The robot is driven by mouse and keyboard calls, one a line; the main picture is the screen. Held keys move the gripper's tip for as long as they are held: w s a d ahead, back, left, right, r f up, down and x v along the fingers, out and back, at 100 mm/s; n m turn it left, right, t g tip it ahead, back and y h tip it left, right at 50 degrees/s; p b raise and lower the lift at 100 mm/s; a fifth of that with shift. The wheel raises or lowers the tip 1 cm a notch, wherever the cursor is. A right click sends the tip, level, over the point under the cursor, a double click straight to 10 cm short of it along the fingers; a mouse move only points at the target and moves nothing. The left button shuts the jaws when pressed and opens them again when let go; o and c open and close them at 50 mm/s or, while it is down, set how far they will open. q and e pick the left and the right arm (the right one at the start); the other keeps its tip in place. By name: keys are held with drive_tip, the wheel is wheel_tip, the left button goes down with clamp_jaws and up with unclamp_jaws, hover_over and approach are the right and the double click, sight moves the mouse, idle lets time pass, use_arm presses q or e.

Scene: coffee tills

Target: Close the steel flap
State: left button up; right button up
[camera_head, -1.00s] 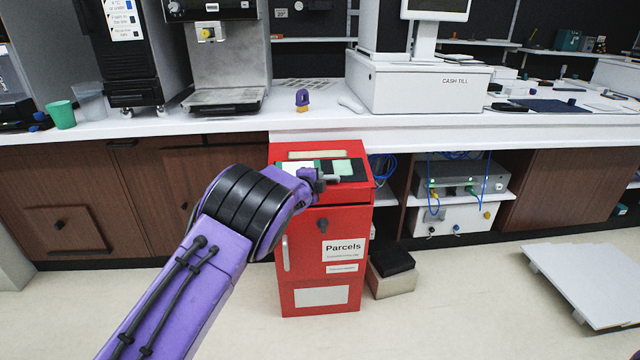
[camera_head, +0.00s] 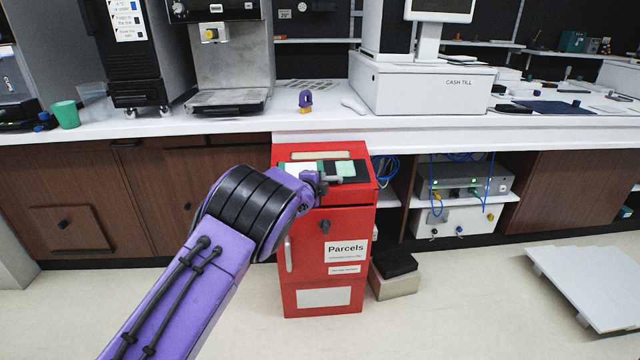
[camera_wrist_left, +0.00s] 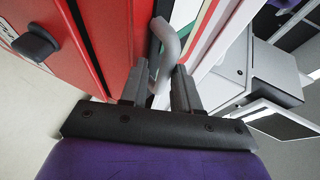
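The red parcels box (camera_head: 325,230) stands on the floor against the counter. A curved grey handle (camera_wrist_left: 166,50) shows at its upper front edge in the left wrist view. My left gripper (camera_wrist_left: 160,80) has its two fingers close together on either side of this handle, and the handle fills the narrow gap. In the head view my left gripper (camera_head: 328,178) is at the top front edge of the box, partly hidden by my wrist. I cannot clearly make out a steel flap, as the arm covers part of the box top. My right gripper is not in view.
A dark knob (camera_wrist_left: 35,42) sticks out of the red front. The white counter (camera_head: 300,120) overhangs behind the box, with a cash till (camera_head: 430,85) on it. A small carton (camera_head: 397,285) stands right of the box. A pale panel (camera_head: 590,285) is at the right.

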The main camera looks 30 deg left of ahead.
use_arm(q)
drive_tip(key=shift+f, duration=0.1)
drive_tip(key=p+v, duration=0.1)
drive_tip(key=v, duration=0.9)
drive_tip(key=shift+s, duration=0.3)
